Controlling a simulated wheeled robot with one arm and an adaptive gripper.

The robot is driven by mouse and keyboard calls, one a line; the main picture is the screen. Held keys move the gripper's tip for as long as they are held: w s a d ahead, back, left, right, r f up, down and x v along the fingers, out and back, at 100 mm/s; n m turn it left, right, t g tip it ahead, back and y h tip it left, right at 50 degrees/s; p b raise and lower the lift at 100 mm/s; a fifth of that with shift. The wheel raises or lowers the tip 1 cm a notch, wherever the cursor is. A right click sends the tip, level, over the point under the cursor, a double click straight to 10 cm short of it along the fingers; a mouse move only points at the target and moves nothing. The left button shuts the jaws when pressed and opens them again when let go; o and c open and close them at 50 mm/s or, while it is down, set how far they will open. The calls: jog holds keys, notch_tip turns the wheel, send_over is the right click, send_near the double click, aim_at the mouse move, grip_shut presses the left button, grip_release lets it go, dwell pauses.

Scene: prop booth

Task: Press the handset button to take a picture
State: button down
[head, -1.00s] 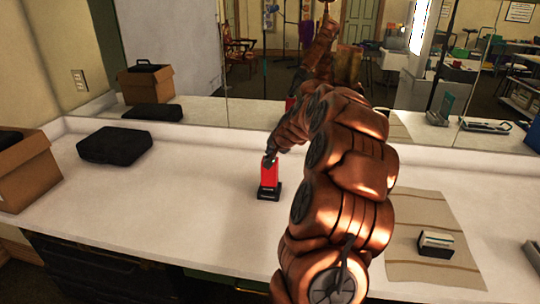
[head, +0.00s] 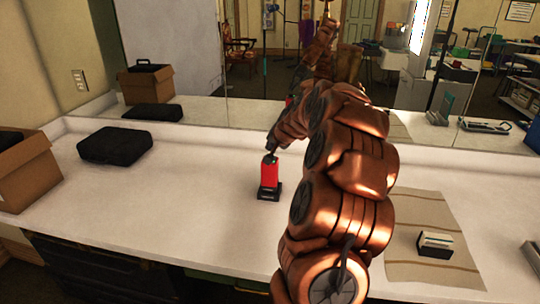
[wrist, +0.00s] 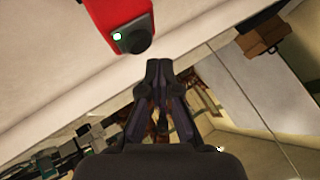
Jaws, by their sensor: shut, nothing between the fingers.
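The red handset (head: 270,175) stands upright in a black base on the white counter. In the wrist view, the top of the red handset (wrist: 98,14) shows a round black button (wrist: 138,37) and a small lit green light. My gripper (wrist: 159,66) is shut and empty, its fingertips just beside the button in that picture, with a small gap. In the head view my gripper (head: 272,145) is just above the handset's top, partly hidden by my arm.
A black case (head: 115,146) and a cardboard box (head: 25,172) stand on the left of the counter. A striped mat (head: 405,268) with a small card holder (head: 435,245) lies at the right. A mirror (head: 250,70) runs behind the counter.

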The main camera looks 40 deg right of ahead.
jog(key=shift+r+p, duration=0.75)
jog(key=shift+r, duration=1.65)
jog(key=shift+a, duration=0.2)
jog(key=s+a+n+g+y, duration=0.1)
jog(key=s+a+n+y, duration=0.15)
jog(key=a, duration=0.95)
jog(key=s+a+n+g+y, duration=0.1)
jog(key=a+n+y, duration=0.15)
jog(key=a, duration=1.05)
jog(key=s+a+f+n+g, duration=0.2)
jog(key=s+a+n+g, duration=0.2)
jog(key=s+a, duration=0.85)
jog(key=s+a+f+n+g+h, duration=0.1)
jog(key=s+a+n+g, duration=0.1)
jog(key=s, duration=0.9)
jog(key=s+a+f+n+g, duration=0.2)
jog(key=s+a, duration=0.1)
jog(key=s, duration=0.8)
jog(key=shift+a+f+h, duration=0.2)
jog(key=shift+a+h, duration=0.15)
jog(key=shift+h, duration=0.05)
